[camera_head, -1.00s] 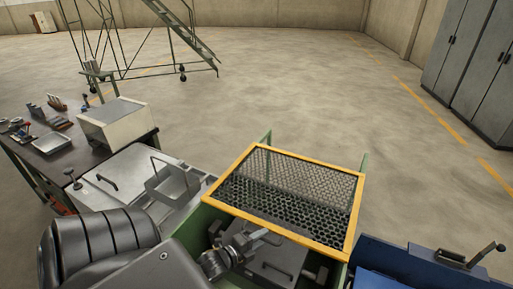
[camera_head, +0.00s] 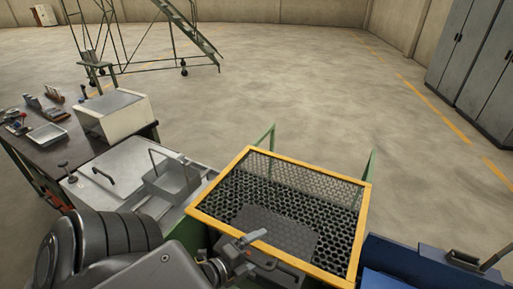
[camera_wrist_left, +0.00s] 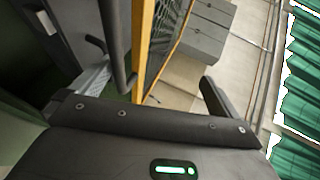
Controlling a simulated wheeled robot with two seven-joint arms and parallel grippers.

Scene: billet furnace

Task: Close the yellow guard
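The yellow guard (camera_head: 360,232), a yellow frame with black mesh, lies over the green machine housing in the lower middle of the head view. It looks slightly tilted; whether it rests on the housing cannot be told. My left gripper (camera_head: 256,246) is at the guard's near edge. In the left wrist view, the gripper's fingers (camera_wrist_left: 170,75) are wide apart. The guard's yellow bar (camera_wrist_left: 140,48) shows between them, close to the left finger, with no clear grip on it. Part of the guard's near edge is hidden by the gripper. My right gripper is not in view.
A light metal table (camera_head: 125,160) and a dark bench (camera_head: 65,150) with small tools and a white box (camera_head: 113,115) stand at the left. A blue unit (camera_head: 410,260) with a lever is close at the right. Open floor lies beyond the guard.

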